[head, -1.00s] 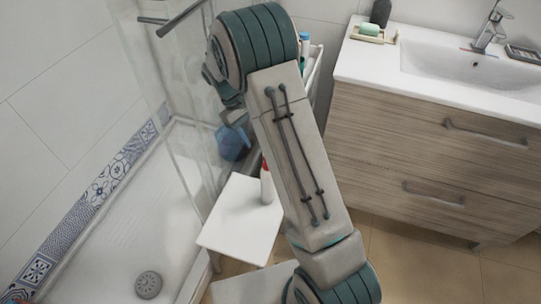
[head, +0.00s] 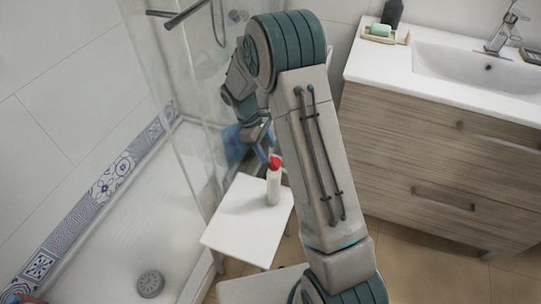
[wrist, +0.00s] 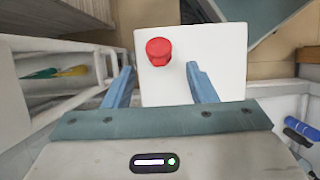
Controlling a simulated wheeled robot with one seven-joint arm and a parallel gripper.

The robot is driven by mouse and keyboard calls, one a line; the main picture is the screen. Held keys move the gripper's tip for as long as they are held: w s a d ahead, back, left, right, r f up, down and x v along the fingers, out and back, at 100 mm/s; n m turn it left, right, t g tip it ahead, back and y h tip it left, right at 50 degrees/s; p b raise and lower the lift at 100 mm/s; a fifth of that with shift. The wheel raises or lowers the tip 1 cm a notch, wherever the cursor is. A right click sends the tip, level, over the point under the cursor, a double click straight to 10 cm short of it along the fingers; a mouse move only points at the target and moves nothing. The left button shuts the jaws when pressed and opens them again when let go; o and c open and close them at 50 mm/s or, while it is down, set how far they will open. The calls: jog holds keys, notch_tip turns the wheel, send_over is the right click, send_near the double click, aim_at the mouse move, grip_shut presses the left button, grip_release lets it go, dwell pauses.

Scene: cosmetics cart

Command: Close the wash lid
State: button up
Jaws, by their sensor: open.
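The wash is a white bottle (head: 273,187) standing upright on a white stool (head: 240,232). Its red lid (head: 275,162) is on top and also shows in the wrist view (wrist: 158,48). In the wrist view the lid looks round with a small lip toward me; I cannot tell how far it is open. My gripper (wrist: 159,68) is open, with one blue finger on each side of the view and the lid between and beyond the tips, apart from them. In the head view my gripper (head: 262,145) is just above and left of the lid, partly hidden by my arm.
A glass shower screen (head: 185,110) stands left of the stool. A wooden vanity (head: 430,150) with a white sink is on the right. In the wrist view, a white cart (wrist: 60,85) with coloured items is close on the left.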

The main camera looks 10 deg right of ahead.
aim_at(272, 159)
jog(key=shift+x, duration=1.7)
jog(key=c, duration=1)
jog(key=shift+w+a+f+g+h+p, duration=0.15)
jog(key=shift+a+f+g+h+p, duration=0.1)
jog(key=shift+g+h, duration=0.3)
jog(key=shift+w+a+f+g+h+p, duration=0.15)
jog(key=shift+w+a+f+g+h, duration=0.15)
jog(key=shift+h, duration=0.45)
jog(key=shift+s, duration=0.1)
jog(key=o, duration=1)
jog(key=shift+r, duration=0.15)
